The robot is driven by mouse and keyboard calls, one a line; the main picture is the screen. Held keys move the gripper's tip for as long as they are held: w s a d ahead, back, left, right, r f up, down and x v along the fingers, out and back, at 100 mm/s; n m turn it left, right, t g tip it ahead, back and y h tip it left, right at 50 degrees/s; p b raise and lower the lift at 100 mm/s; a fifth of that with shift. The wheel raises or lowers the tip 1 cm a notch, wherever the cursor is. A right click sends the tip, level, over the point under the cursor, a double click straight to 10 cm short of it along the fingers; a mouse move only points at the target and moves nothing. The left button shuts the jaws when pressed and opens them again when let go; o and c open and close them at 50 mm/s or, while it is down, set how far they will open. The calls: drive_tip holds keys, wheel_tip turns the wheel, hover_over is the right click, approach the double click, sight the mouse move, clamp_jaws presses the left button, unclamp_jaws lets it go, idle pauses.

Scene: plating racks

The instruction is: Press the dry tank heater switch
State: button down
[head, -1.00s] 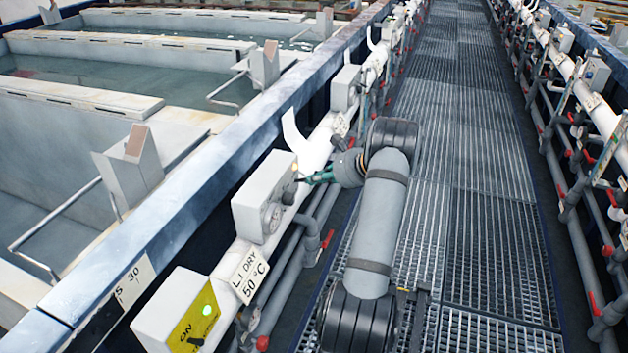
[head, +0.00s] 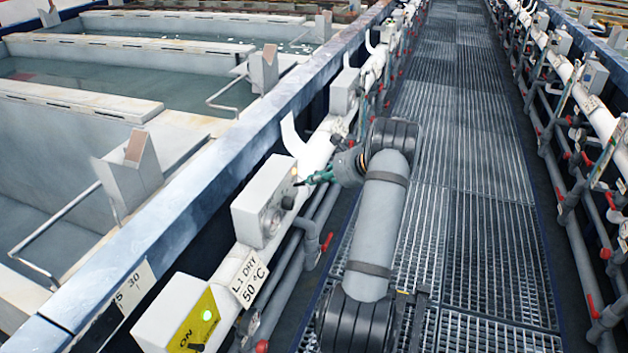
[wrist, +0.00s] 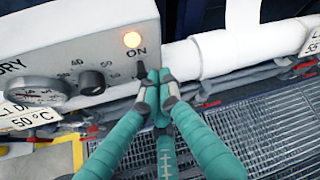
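The dry tank heater box (head: 265,200) is a pale box on the white pipe at the left of the walkway. In the wrist view its front (wrist: 75,50) shows part of the word "DRY", a dial gauge (wrist: 40,90) and a black knob (wrist: 92,82). The small dark switch (wrist: 141,71) sits under "ON", below a lit amber lamp (wrist: 132,39). My gripper (wrist: 157,76) has teal fingers with grey tips drawn together and nothing visible between them. The tips are at the switch's lower right; contact cannot be told. In the head view my gripper (head: 308,181) reaches the box's right side.
A box with a yellow "ON" plate and green lamp (head: 207,316) is nearer. An "L1 DRY 50 °C" sign (head: 249,279) hangs between the boxes. Pipes with red valve handles (head: 327,241) run below. The grated walkway (head: 470,150) is clear to the right.

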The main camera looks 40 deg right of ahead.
drive_tip(key=p+v, duration=0.3)
drive_tip(key=v, duration=0.7)
drive_tip(key=shift+w+r, duration=0.15)
drive_tip(key=shift+r, duration=0.15)
drive_tip(key=shift+w+a+f, duration=0.1)
drive_tip(key=shift+a, duration=0.05)
